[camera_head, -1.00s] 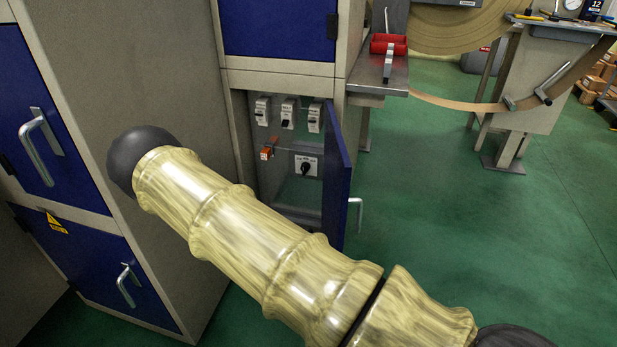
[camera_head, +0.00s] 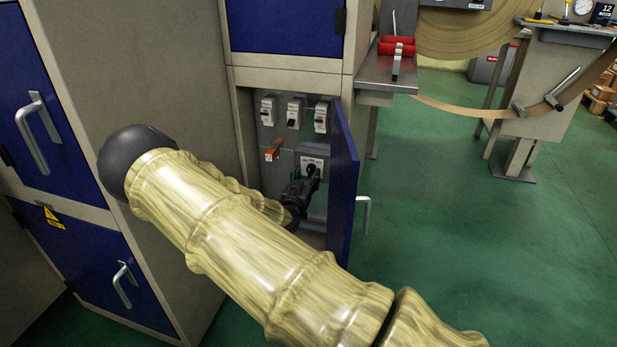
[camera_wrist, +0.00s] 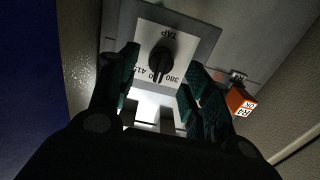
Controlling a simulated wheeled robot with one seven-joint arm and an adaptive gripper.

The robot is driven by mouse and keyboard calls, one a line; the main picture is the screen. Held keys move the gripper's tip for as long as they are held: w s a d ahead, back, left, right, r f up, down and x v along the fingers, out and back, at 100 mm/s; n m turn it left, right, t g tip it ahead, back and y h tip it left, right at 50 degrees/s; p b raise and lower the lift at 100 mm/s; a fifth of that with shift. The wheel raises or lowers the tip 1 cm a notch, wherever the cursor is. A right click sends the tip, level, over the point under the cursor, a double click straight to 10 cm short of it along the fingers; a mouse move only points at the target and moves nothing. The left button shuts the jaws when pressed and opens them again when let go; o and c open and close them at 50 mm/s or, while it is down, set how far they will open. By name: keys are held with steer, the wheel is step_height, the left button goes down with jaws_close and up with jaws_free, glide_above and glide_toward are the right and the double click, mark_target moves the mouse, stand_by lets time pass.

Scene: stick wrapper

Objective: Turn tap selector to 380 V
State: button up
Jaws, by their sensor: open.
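The tap selector is a black knob (camera_wrist: 162,62) on a white plate (camera_wrist: 182,42) marked TAP, seen upside down in the wrist view. In the head view my gripper (camera_head: 306,180) is inside the open cabinet, in front of the white plate (camera_head: 307,161) and hiding part of the selector.
The open blue cabinet door (camera_head: 346,185) stands close to the right of my gripper. Several breaker switches (camera_head: 294,113) sit above the selector. An orange tagged part (camera_head: 271,154) is to the upper left; it also shows in the wrist view (camera_wrist: 240,101). A cabinet wall encloses the left side.

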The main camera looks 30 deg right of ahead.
steer(key=shift+x, duration=1.25)
steer(key=c, duration=1)
steer(key=n+p, duration=0.1)
steer(key=n, duration=0.2)
steer(key=shift+n, duration=0.3)
steer(key=n+p, duration=0.1)
steer(key=n, duration=0.4)
steer(key=shift+w+f, duration=0.1)
steer(key=shift+a+n, duration=0.1)
steer(key=shift+n, duration=0.2)
